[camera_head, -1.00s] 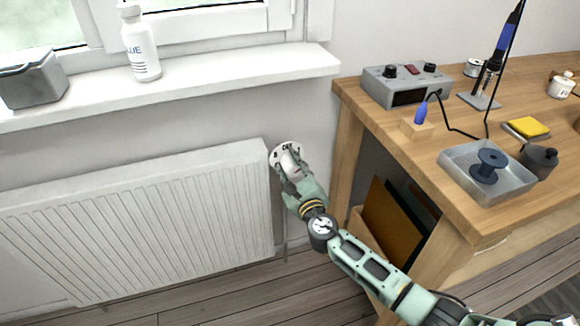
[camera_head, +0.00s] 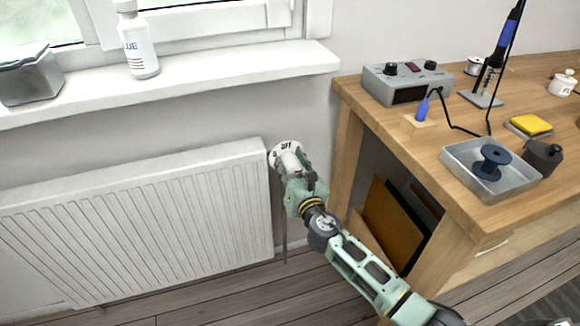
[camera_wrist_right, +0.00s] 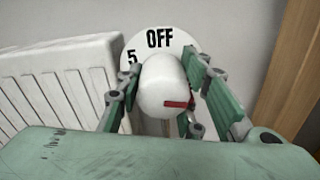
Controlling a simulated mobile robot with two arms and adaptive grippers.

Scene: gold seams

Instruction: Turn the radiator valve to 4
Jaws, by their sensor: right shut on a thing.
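The radiator valve has a white rounded knob (camera_wrist_right: 164,88) with a red mark, seen close in the right wrist view. The red mark lies on the knob's right side, pointing right. Behind it is a white dial plate (camera_wrist_right: 178,42) with OFF at the top and 5 to its left; the other numbers are hidden. The dial also shows in the head view (camera_head: 286,147) at the radiator's upper right corner. My right gripper (camera_head: 291,166) is shut on the knob, one finger on each side. The left gripper is not in view.
The white radiator (camera_head: 140,220) is just left of the valve, under the window sill (camera_head: 200,80). A wooden workbench (camera_head: 400,135) stands to the right, with a grey box device (camera_head: 408,82) and a metal tray (camera_head: 465,160). A bottle (camera_head: 138,45) stands on the sill.

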